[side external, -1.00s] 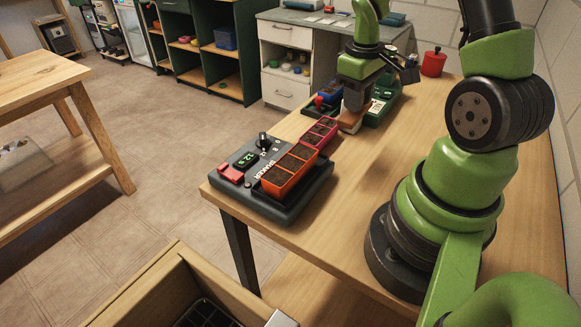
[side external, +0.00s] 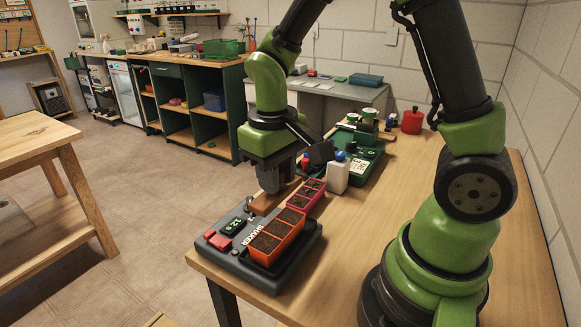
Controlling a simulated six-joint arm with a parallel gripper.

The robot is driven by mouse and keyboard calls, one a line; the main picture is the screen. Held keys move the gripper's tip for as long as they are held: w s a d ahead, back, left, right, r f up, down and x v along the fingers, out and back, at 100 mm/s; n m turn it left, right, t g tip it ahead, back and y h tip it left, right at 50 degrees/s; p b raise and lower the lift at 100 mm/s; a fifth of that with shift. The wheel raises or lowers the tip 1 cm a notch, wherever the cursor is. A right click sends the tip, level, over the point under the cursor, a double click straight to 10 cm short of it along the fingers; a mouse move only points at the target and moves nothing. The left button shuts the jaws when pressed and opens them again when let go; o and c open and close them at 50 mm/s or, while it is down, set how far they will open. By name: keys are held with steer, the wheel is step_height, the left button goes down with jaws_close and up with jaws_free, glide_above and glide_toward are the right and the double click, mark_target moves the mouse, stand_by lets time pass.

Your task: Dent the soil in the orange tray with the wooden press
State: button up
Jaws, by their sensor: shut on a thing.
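The orange tray (side external: 277,256) holds dark soil in its compartments and sits on the shaker (side external: 240,262) near the table's front end. I cannot tell whether its soil is dented. My gripper (side external: 272,186) is shut on the wooden press (side external: 272,200), a brown block. It holds the press just beyond the orange tray, to the left of the pink tray (side external: 311,197). The press hides part of the shaker's far end, and I cannot tell its exact height.
The pink tray, also with soil, stands right behind the orange one. A white bottle with a blue cap (side external: 337,174) and a green device (side external: 359,160) stand farther back. A red canister (side external: 412,122) is at the back right. The table's right side is clear.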

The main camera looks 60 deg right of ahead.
glide_above(279, 228)
steer(key=shift+f, duration=2.9)
steer(key=shift+f, duration=0.55)
steer(key=shift+r, duration=4.05)
